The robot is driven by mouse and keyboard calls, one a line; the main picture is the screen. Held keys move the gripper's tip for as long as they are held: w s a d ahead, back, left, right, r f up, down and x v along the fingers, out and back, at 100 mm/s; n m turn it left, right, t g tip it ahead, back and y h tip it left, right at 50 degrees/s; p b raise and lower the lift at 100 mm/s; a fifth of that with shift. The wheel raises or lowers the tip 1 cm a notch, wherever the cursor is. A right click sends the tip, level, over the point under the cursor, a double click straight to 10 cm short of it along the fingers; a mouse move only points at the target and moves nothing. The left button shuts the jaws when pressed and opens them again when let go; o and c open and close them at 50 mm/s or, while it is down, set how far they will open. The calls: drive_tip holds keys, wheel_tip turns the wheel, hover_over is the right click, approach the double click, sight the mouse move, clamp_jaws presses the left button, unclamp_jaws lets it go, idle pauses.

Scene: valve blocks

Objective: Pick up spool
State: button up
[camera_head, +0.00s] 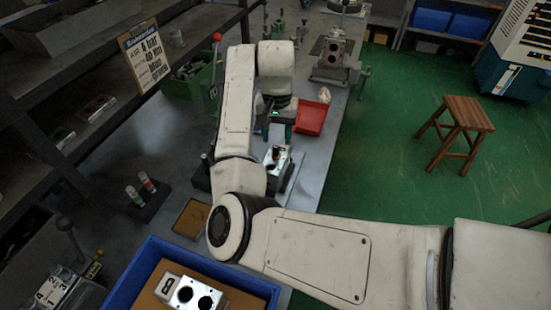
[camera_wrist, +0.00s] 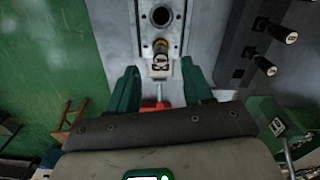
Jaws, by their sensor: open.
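A metal valve block (camera_head: 284,160) sits on the grey bench below my gripper (camera_head: 279,132). In the wrist view the block (camera_wrist: 178,22) shows a dark round bore. A small dark cylinder with a yellowish band (camera_wrist: 161,47), which looks like the spool, stands at the block's near end. I see no contact. The cylinder's lower part is hidden.
A red tray (camera_head: 311,118) lies just beyond my gripper. A green bin (camera_head: 188,82) with a red-knobbed lever (camera_head: 216,38) is at the left. A blue bin (camera_head: 262,291) holds another block (camera_head: 190,293). Two labelled vials (camera_head: 142,190) stand in a dark holder. The bench's right edge is close.

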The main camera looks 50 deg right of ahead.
sight(276, 146)
wheel_tip(276, 146, down, 5)
drive_tip(key=shift+a+r+p, duration=0.1)
drive_tip(key=shift+a+p, duration=0.05)
drive_tip(key=shift+p, duration=0.35)
drive_tip(key=shift+c, duration=0.4)
clamp_jaws()
